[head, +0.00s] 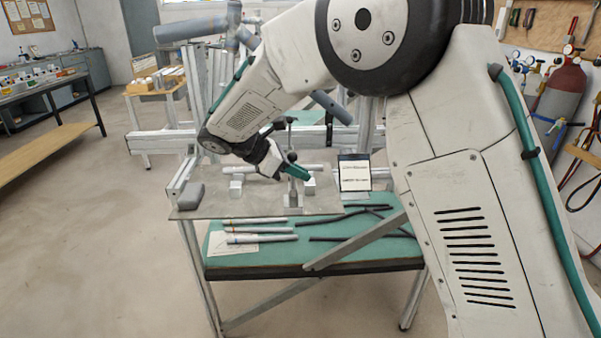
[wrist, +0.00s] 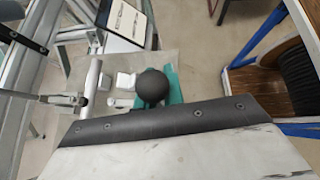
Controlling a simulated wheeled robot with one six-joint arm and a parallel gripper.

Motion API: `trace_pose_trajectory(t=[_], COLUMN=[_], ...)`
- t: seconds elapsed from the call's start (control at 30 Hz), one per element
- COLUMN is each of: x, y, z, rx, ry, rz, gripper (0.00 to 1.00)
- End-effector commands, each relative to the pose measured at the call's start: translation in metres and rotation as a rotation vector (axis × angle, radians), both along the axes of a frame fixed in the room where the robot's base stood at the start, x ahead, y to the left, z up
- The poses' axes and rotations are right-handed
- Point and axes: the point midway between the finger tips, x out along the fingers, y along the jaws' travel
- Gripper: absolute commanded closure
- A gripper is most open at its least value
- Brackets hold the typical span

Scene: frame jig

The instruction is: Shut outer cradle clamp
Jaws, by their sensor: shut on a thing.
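A steel clamp (head: 294,196) stands at the front right part of the flat jig plate (head: 225,208). My gripper (head: 293,170) is over it, with a teal finger at its top. In the wrist view a round black knob (wrist: 152,86) sits right at my gripper, with teal finger (wrist: 174,84) showing beside and behind it. My gripper is shut on this knob, which appears to be the clamp's handle end. The lower handle and clamp tip are mostly hidden. A pale tube (head: 255,169) lies across the plate near white cradle blocks (head: 236,187).
A second metal clamp (wrist: 62,100) shows at left in the wrist view. A small sign (head: 355,173) stands right of the plate. A grey block (head: 190,196) lies at its left corner. Below, a green shelf (head: 240,260) holds rods and tubes. Floor at left is clear.

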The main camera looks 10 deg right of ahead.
Motion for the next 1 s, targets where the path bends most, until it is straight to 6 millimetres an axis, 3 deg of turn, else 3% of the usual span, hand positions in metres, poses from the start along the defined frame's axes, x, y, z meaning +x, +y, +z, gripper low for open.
trace_pose_trajectory(t=[0.37, 0.4, 0.47, 0.77, 1.0], x=[0.001, 0.001, 0.001, 0.001, 0.000], y=[-0.001, -0.001, -0.002, 0.000, 0.026], z=[0.000, 0.000, 0.000, 0.001, 0.020], rx=[0.004, 0.004, 0.003, 0.002, 0.003], ry=[0.002, 0.002, 0.002, 0.002, 0.001], rz=[0.001, 0.001, 0.000, 0.000, 0.003], gripper=[1.00, 0.82, 0.68, 0.68, 0.68])
